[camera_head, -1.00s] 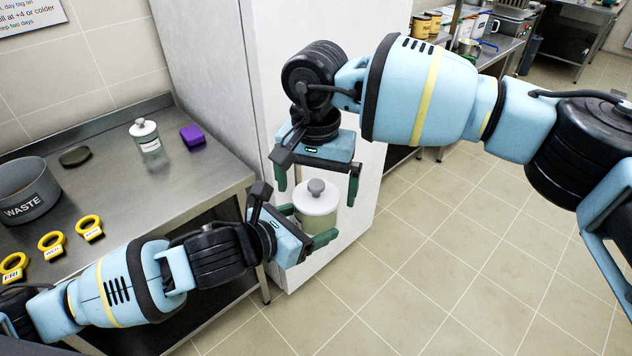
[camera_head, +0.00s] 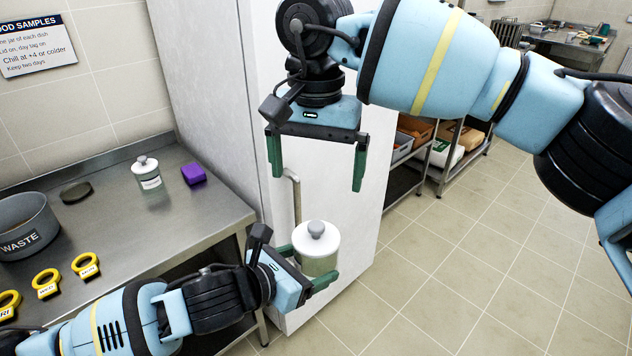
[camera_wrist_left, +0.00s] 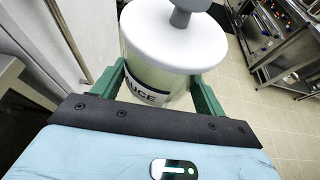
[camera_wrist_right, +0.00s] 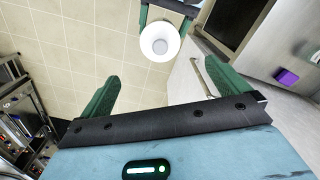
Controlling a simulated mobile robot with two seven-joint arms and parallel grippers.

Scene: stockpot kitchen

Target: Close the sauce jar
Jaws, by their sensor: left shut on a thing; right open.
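The sauce jar (camera_head: 318,264) is a clear jar with a pale filling and a label ending in "UCE" in the left wrist view (camera_wrist_left: 148,92). Its white lid (camera_head: 316,241) with a grey knob sits on top, looking level; I cannot tell how tightly it is seated. My left gripper (camera_head: 305,266) is shut around the jar's body and holds it upright in the air, in front of the tall white cabinet. My right gripper (camera_head: 317,180) is open and empty, pointing down above the lid and apart from it. The lid shows beyond its fingers in the right wrist view (camera_wrist_right: 160,42).
A steel counter (camera_head: 115,222) at left holds another lidded jar (camera_head: 147,174), a purple block (camera_head: 193,174), a dark disc (camera_head: 76,192), a grey WASTE bin (camera_head: 25,228) and yellow day tags (camera_head: 85,265). The tall white cabinet (camera_head: 225,90) stands behind my grippers. Open floor lies at right.

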